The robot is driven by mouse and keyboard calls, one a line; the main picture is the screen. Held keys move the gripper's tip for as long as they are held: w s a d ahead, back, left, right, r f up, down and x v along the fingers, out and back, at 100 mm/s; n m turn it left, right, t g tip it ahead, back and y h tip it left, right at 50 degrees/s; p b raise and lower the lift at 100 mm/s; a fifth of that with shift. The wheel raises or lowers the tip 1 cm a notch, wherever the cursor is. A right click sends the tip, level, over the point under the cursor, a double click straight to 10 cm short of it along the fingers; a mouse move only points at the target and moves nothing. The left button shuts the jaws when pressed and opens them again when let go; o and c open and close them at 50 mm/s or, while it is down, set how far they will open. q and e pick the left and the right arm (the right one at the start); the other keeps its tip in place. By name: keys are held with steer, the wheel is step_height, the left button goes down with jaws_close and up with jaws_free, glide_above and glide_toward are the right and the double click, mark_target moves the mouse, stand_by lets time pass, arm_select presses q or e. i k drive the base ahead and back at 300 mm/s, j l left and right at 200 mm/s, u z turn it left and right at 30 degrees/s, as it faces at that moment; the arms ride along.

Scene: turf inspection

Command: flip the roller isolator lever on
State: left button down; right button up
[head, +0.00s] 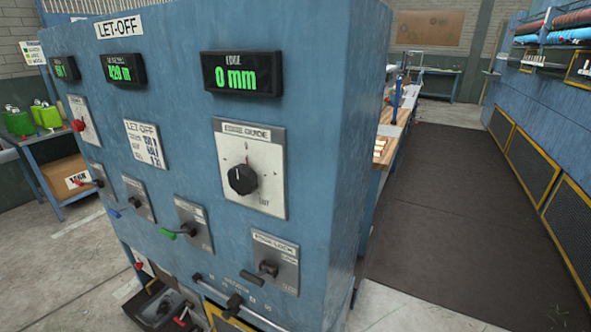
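A blue control cabinet (335,150) marked LET-OFF fills the middle of the head view. Its face carries several small levers on grey plates. One has a green grip (180,232), one a blue grip (116,213), one a red grip (86,183). A dark lever (268,268) sits on a plate at the lower right, whose label seems to read EDGE LOCK. No label reading roller isolator is legible, so I cannot tell which lever it is or how it is set. Neither of my grippers is in view.
A round black knob (242,179) sits under the EDGE display (242,74), which reads 0 mm. A dark bar handle (236,303) is low on the cabinet. An open drawer (162,303) juts out at lower left. A dark mat (452,195) lies clear at right.

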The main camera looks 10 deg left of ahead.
mark_target(179, 320)
steer(key=u, duration=1.4)
steer(key=i+j, duration=0.15)
steer(key=j, duration=0.25)
steer(key=i+j, duration=0.2)
steer(key=j, duration=0.2)
steer(key=i+j+z, duration=0.1)
steer(key=j, duration=0.3)
steer(key=i+j, duration=0.2)
steer(key=j, duration=0.2)
steer(key=i+j+z, duration=0.1)
steer(key=j, duration=0.3)
steer(key=i+j, duration=0.15)
steer(key=j, duration=0.25)
steer(key=i+j, duration=0.15)
steer(key=j, duration=0.25)
steer(key=i+j+z, duration=0.1)
steer(key=j, duration=0.35)
